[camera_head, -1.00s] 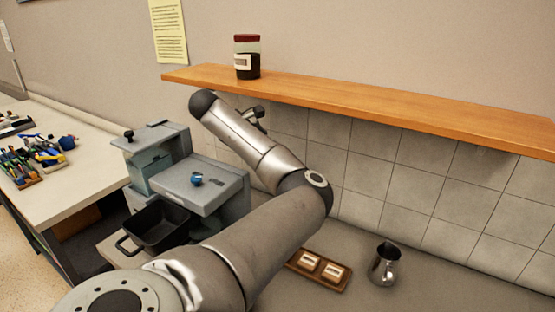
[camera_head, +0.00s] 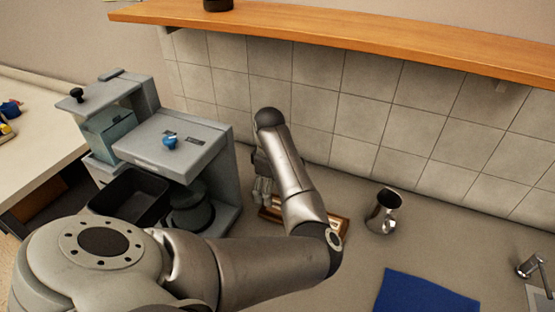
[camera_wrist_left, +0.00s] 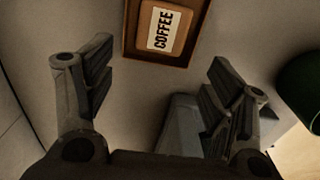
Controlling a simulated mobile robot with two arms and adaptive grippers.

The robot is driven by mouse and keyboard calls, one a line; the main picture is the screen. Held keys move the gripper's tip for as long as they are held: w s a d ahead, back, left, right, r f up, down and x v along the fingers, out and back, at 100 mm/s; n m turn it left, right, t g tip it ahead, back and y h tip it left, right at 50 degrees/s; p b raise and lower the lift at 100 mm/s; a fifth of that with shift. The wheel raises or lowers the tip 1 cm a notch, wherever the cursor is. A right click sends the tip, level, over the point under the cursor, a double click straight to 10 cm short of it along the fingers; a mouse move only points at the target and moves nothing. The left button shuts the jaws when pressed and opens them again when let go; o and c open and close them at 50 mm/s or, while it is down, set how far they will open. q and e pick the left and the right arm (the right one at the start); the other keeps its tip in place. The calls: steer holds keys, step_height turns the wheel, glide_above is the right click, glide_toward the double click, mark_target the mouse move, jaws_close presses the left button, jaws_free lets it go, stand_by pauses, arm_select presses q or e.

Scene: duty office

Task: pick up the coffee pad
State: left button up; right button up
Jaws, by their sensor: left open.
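A coffee pad (camera_wrist_left: 161,29) with a white label reading COFFEE lies in a brown wooden tray (camera_wrist_left: 184,58) at the top of the left wrist view. In the head view the tray (camera_head: 268,212) is on the counter, mostly hidden behind my left arm. My left gripper (camera_wrist_left: 163,85) is open and empty, its two fingers spread, with the pad beyond and between them in the picture. In the head view the left gripper (camera_head: 263,187) is partly hidden beside the forearm, close to the tray. My right gripper is not in view.
A grey coffee machine (camera_head: 170,150) stands left of the arm, with a black bin (camera_head: 130,195) in front. A metal jug (camera_head: 384,212) stands right of the tray. A blue cloth (camera_head: 425,294) lies in front. A wooden shelf (camera_head: 350,38) overhangs the counter.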

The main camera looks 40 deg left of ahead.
mark_target(278, 207)
arm_select(q)
steer(key=shift+a+f, duration=0.1)
steer(key=shift+f, duration=0.2)
steer(key=f, duration=0.1)
steer(key=f+p, duration=0.2)
steer(key=f, duration=0.1)
steer(key=shift+d, duration=0.35)
steer(key=shift+f, duration=0.4)
steer(key=shift+w+a+f, duration=0.1)
steer(key=shift+f, duration=0.05)
steer(key=c, duration=1)
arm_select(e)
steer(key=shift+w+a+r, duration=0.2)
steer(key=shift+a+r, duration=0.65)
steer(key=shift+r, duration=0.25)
